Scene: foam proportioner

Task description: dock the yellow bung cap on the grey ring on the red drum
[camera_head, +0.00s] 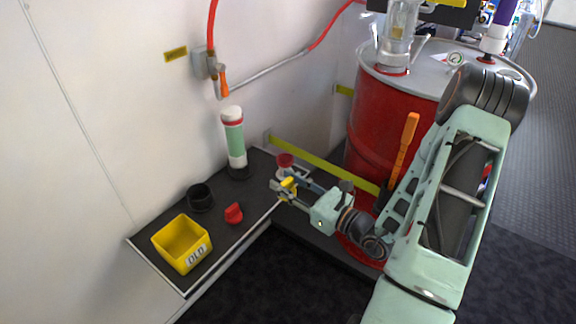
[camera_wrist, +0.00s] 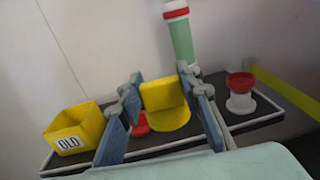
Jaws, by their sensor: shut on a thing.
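The yellow bung cap (camera_head: 289,186) is between the fingers of my gripper (camera_head: 287,189), held above the right part of the dark shelf. In the wrist view the cap (camera_wrist: 165,101) has a blocky top and a round lower part, with a finger pad of my gripper (camera_wrist: 163,98) on each side. The gripper is shut on it. The red drum (camera_head: 366,115) stands to the right of the gripper, partly behind my arm. Its grey lid (camera_head: 432,66) carries several fittings. I cannot pick out the grey ring on it for certain.
The dark shelf (camera_head: 225,240) holds a yellow OLD bin (camera_head: 180,246), a black cup (camera_head: 200,198), a red cap (camera_head: 233,213), a green-and-white bottle (camera_head: 235,143) and a red-and-white piece (camera_wrist: 240,95). An orange lever (camera_head: 405,143) stands in front of the drum.

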